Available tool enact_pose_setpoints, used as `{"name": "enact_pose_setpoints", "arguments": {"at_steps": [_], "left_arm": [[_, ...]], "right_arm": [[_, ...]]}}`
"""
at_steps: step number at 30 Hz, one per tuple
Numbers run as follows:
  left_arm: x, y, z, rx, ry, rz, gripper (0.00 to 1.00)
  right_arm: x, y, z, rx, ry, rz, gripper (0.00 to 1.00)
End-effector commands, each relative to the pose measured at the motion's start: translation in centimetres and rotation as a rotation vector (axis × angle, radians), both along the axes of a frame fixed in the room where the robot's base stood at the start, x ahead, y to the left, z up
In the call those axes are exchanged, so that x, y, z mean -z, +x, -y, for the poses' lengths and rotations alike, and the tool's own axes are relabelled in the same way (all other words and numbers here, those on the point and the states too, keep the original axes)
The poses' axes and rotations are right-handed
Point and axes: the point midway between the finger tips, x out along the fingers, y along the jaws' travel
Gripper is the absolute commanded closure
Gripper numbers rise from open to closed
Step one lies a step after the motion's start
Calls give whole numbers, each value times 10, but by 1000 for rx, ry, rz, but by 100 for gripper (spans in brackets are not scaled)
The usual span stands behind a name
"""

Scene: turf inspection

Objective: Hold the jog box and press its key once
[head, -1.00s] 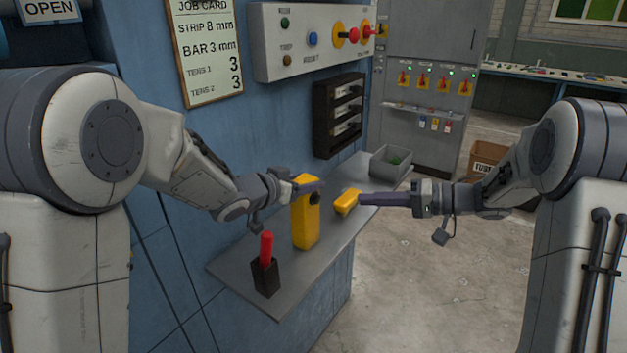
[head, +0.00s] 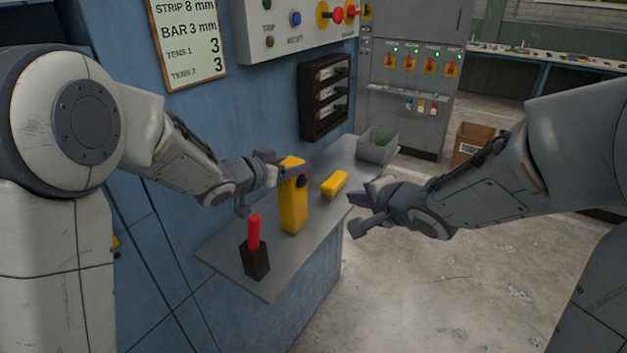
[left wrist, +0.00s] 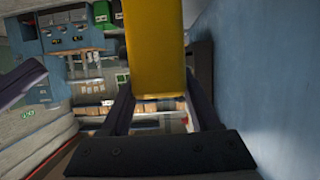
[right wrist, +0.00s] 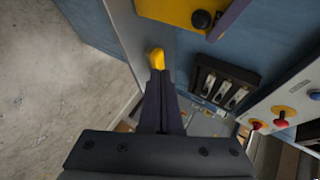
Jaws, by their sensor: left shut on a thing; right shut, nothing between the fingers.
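The yellow jog box (head: 293,212) is upright over the grey shelf; I cannot tell whether its foot touches. My left gripper (head: 284,174) is shut on its upper part. In the left wrist view the yellow box (left wrist: 156,50) is between the two fingers. A round black key (head: 301,181) sits high on its side and also shows in the right wrist view (right wrist: 202,19). My right gripper (head: 354,196) is shut and empty, to the right of the box and apart from the key. In the right wrist view its fingertips (right wrist: 158,72) are together.
A small yellow block (head: 335,184) lies on the shelf (head: 262,275), behind the jog box. A black holder (head: 256,261) with a red handle (head: 254,232) stands near the front. A grey bin (head: 377,147) is at the far end. The blue cabinet wall (head: 180,215) borders the left.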

Motion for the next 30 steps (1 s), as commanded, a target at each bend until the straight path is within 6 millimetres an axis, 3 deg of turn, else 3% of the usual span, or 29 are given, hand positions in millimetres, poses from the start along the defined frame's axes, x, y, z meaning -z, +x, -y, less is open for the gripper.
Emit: {"name": "enact_pose_setpoints", "arguments": {"at_steps": [16,30], "left_arm": [[1,0,0,0,1,-1,100],[1,0,0,1,0,-1,100]], "right_arm": [[3,-2,-2,27,3,-22,100],[2,34,-51,23,3,-23,100]]}}
